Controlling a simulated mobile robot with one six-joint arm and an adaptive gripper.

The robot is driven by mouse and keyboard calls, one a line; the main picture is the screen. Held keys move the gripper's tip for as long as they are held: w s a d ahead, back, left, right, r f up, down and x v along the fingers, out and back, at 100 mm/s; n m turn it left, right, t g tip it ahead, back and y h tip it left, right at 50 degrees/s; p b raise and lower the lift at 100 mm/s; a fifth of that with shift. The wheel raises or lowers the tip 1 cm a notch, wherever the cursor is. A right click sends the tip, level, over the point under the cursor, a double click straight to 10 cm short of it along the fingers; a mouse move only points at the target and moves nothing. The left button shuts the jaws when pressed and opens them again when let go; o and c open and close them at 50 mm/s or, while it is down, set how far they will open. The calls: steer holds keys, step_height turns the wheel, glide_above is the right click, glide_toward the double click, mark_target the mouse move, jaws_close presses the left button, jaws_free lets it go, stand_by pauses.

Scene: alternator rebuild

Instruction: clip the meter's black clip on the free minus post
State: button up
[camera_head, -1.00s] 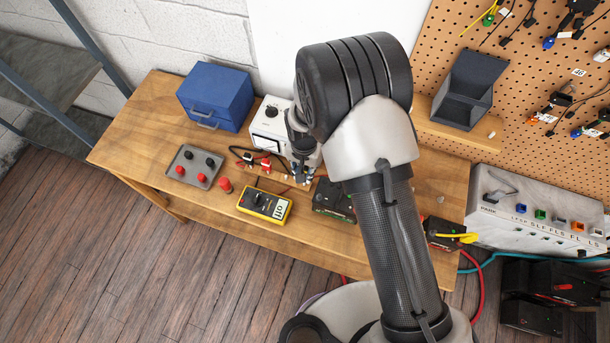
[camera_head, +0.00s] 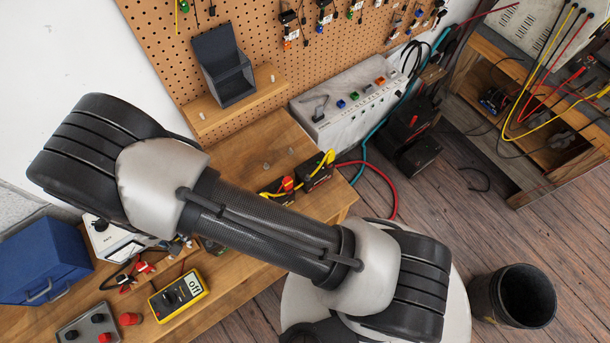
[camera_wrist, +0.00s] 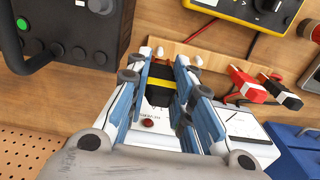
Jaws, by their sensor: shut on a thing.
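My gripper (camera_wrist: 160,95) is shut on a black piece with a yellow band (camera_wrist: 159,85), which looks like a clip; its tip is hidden. In the head view my arm mostly hides the gripper. The yellow meter (camera_head: 178,295) lies on the bench, its display reading "off"; its edge shows in the wrist view (camera_wrist: 262,10). A red clip (camera_wrist: 247,84) and a black clip (camera_wrist: 283,95) lie right of the gripper. Pale posts stand on a wooden strip (camera_wrist: 205,63) just beyond it. I cannot tell which post is the free minus.
A white box (camera_head: 110,240) and blue case (camera_head: 45,262) stand at the left. A black box with a green button (camera_wrist: 62,30) is left of the gripper.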

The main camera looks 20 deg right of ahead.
step_height(320, 180, up, 17)
steer(key=p, duration=0.9)
steer(key=b, duration=0.5)
glide_above(308, 176)
step_height(308, 176, down, 10)
steer(key=b, duration=0.8)
steer(key=shift+f+b, duration=0.65)
steer(key=shift+f, duration=0.15)
steer(key=shift+f, duration=0.1)
steer(key=shift+f+b, duration=1.05)
steer(key=shift+f, duration=0.1)
